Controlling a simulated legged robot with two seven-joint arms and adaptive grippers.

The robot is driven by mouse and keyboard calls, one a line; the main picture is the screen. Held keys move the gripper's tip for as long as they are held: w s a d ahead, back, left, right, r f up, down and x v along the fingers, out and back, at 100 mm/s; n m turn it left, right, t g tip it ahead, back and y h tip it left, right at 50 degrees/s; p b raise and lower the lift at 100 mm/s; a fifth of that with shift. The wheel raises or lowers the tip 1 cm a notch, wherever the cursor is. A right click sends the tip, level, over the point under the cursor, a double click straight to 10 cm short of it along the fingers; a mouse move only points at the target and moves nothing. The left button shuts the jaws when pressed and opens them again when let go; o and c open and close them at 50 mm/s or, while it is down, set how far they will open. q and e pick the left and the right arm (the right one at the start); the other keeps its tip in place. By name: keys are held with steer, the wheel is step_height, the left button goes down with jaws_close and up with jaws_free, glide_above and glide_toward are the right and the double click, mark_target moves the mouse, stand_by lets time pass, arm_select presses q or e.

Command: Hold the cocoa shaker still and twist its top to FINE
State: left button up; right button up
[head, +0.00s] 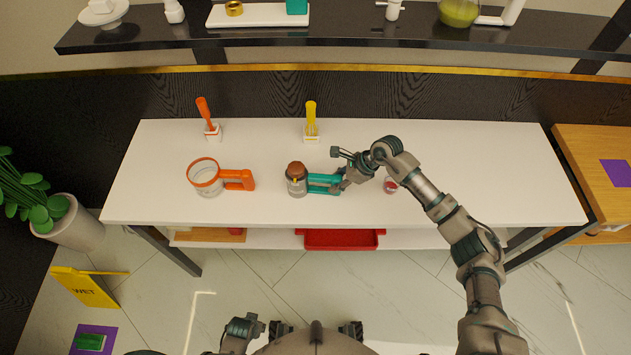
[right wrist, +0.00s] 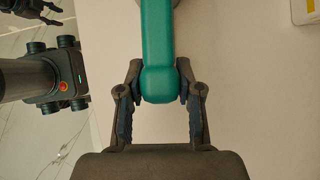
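The cocoa shaker (head: 297,187) stands upright on the white table, with a clear body, a brown top (head: 295,168) and a teal handle (head: 322,183) pointing right. The markings on its top are too small to read. My right gripper (head: 343,180) is at the handle's end. In the right wrist view my right gripper (right wrist: 160,80) has a finger along each side of the teal handle (right wrist: 159,50), close against it with no clear gap. My left gripper (head: 245,325) is low at the front edge of the head view, away from the shaker; its fingers are unclear.
An orange-rimmed container with an orange handle (head: 238,180) stands to the left. Orange (head: 204,110) and yellow (head: 311,112) utensils stand in holders behind. A small red-and-white item (head: 391,186) is by my right arm. The table's front left is clear.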

steer(key=shift+o, duration=0.9)
jaws_close()
steer(key=shift+s+f, duration=0.15)
steer(key=shift+f, duration=0.15)
